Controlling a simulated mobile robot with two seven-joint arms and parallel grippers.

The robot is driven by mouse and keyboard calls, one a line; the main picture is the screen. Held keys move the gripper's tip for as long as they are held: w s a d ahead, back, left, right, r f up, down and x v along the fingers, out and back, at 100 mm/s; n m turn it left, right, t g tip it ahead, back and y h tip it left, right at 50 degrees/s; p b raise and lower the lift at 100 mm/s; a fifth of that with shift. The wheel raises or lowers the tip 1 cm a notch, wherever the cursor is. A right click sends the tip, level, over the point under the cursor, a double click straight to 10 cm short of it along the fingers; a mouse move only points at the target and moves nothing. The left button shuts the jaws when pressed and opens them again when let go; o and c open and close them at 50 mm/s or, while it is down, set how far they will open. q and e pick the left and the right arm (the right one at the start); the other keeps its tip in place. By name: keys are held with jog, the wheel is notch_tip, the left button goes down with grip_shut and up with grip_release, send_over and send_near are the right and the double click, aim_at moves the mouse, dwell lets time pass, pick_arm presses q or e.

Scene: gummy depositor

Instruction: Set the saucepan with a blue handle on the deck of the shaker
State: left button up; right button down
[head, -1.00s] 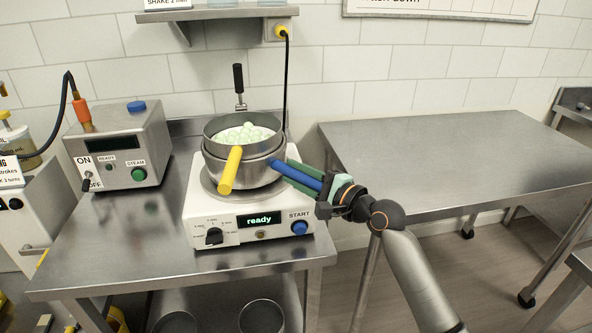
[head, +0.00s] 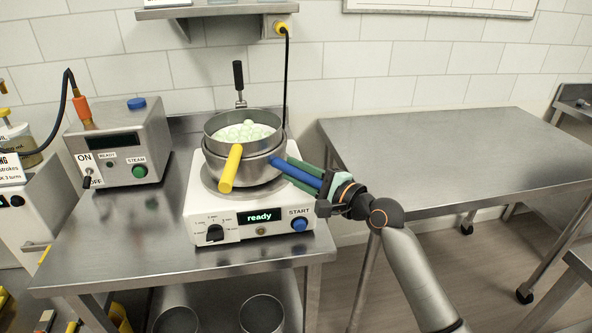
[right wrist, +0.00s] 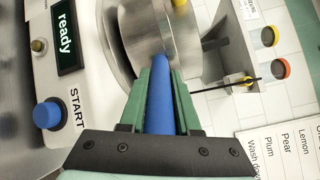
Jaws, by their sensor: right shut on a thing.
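The saucepan with a blue handle (head: 262,172) is at the round deck (head: 208,183) of the white shaker (head: 225,228). I cannot tell whether its base rests on the deck or is just above it. A second pan with a yellow handle (head: 231,168), holding pale green balls (head: 242,132), sits nested in its top. My right gripper (head: 318,178) is shut on the blue handle, which also shows between the fingers in the right wrist view (right wrist: 160,100). The shaker's display reads "ready". My left gripper is not in view.
A grey steamer box (head: 120,142) stands left of the shaker on the steel table (head: 110,235). An upright black handle (head: 238,78) is behind the pans. A bare steel table (head: 440,150) is at right. Metal pots (head: 262,314) are on the lower shelf.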

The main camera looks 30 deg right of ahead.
jog(key=c, duration=0.6)
grip_release()
jog(key=shift+r, duration=0.15)
jog(key=shift+o, duration=0.3)
jog(key=shift+f, duration=0.3)
jog(key=b+v, duration=0.1)
jog(key=v, duration=1.1)
jog(key=shift+s+r, duration=0.3)
jog(key=shift+d, duration=0.15)
jog(key=s+a+f+n+g+h, duration=0.1)
jog(key=s+a+f+n+g, duration=0.25)
jog(key=f, duration=0.25)
jog(key=s+a+f+n+g, duration=0.2)
jog(key=f+n, duration=0.2)
jog(key=f, duration=0.2)
jog(key=s+a+f+n+g+h, duration=0.1)
jog(key=s+a+f+n+g, duration=0.1)
jog(key=s+a+f+n, duration=0.3)
jog(key=s+f+n+g+h, duration=0.4)
jog(key=s+f+n+g, duration=0.2)
jog(key=s+f+n, duration=0.4)
jog(key=w+a+f+m+t+y+p, duration=0.2)
jog(key=w+a+f+t+p, duration=0.1)
jog(key=f+t, duration=0.3)
jog(key=shift+w+a+p, duration=0.35)
jog(key=shift+a+p, duration=0.05)
jog(key=shift+a, duration=0.1)
